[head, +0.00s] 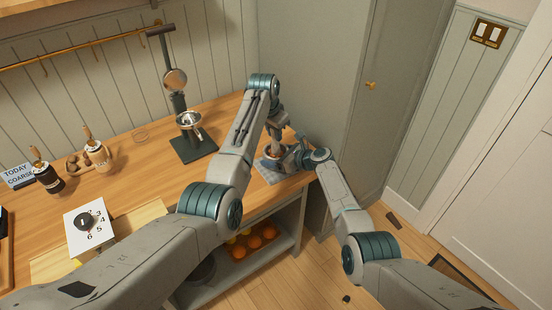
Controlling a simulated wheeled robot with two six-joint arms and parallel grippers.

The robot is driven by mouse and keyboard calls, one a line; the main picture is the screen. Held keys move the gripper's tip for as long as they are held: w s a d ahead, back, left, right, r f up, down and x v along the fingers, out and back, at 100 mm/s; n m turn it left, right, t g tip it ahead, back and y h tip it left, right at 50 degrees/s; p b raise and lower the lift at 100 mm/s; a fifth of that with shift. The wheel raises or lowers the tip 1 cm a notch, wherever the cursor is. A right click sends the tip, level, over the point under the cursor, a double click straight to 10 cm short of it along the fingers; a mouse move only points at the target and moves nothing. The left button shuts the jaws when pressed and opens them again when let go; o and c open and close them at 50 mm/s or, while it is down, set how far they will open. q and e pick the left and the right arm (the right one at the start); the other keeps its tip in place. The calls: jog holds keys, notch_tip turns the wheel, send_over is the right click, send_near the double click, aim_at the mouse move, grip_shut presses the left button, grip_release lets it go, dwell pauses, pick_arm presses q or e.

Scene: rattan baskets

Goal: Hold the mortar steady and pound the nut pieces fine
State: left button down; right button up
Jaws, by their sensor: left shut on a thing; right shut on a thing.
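The mortar (268,162), small and grey, stands near the right end of the wooden counter (150,190), on a grey mat (270,176). My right gripper (290,158) is shut on the mortar at its right side. My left gripper (276,128) points down above the mortar, shut on a pale pestle (274,148) whose lower end is at the mortar's mouth. The grippers hide part of both. The nut pieces cannot be seen from here.
A dark press stand (194,147) is left of the mortar. Farther left are wooden-handled jars (97,158), a "TODAY COARSE" sign (18,176) and a numbered dial card (90,222). A tall cabinet (310,60) rises close behind the mortar. Orange fruits (254,242) lie on the shelf below.

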pick_arm(q)
jog(key=shift+f, duration=1.45)
jog(key=shift+r, duration=0.1)
jog(key=shift+r, duration=1.4)
jog(key=shift+f, duration=1.4)
jog(key=shift+r, duration=0.1)
jog(key=shift+r, duration=1.3)
